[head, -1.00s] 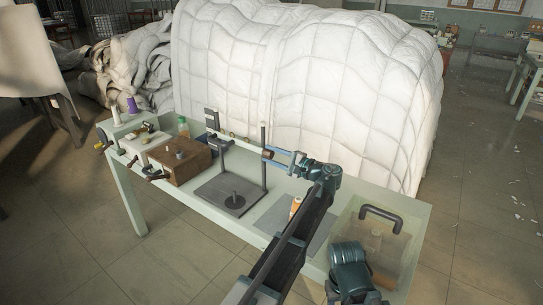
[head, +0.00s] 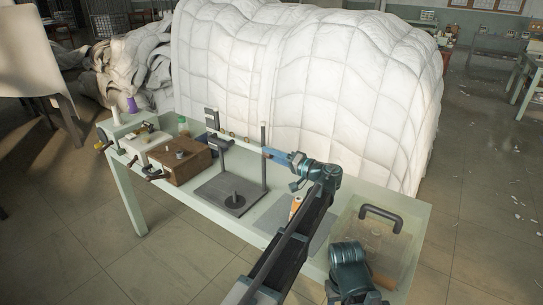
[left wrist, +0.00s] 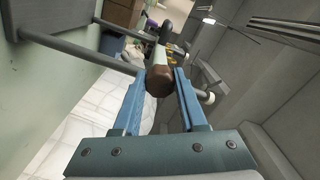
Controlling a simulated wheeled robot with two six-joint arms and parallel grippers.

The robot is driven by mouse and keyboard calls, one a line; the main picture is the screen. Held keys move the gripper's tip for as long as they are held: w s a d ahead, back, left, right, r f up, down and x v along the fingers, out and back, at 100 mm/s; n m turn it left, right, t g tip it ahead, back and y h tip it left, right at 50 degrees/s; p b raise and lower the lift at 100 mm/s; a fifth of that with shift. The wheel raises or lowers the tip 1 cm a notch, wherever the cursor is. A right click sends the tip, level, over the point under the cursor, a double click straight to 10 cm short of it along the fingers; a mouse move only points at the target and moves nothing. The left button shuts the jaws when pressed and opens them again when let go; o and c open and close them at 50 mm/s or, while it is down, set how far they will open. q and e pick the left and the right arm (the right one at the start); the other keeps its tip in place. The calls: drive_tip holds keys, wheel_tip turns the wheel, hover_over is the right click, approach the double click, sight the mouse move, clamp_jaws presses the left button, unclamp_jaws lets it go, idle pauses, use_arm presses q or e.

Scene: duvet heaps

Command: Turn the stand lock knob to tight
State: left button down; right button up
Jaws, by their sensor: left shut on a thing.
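The stand has a dark base plate (head: 218,200), upright posts and a thin crossbar carrying small brass-coloured pieces. The stand lock knob, brown and rounded, sits at the right end by the right post (head: 263,148); in the left wrist view the knob (left wrist: 158,83) lies between the blue fingertips. My left gripper (head: 271,154) reaches it from the right and is shut on it. In the left wrist view the left gripper (left wrist: 160,80) has a finger on either side of the knob. The knob's setting cannot be read. My right gripper is not in view.
The pale green table (head: 140,205) carries a brown wooden box (head: 178,166) and a white box (head: 148,146) left of the stand. A clear bin with a dark handle (head: 380,214) stands at right. A large white duvet heap (head: 310,85) rises close behind the table.

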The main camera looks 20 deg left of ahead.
use_arm(q)
drive_tip(key=shift+n, duration=0.7)
drive_tip(key=shift+c, duration=2.2)
unclamp_jaws()
drive_tip(key=shift+d, duration=0.1)
drive_tip(key=v, duration=0.7)
drive_tip(key=shift+d, duration=0.15)
drive_tip(key=shift+s, duration=0.15)
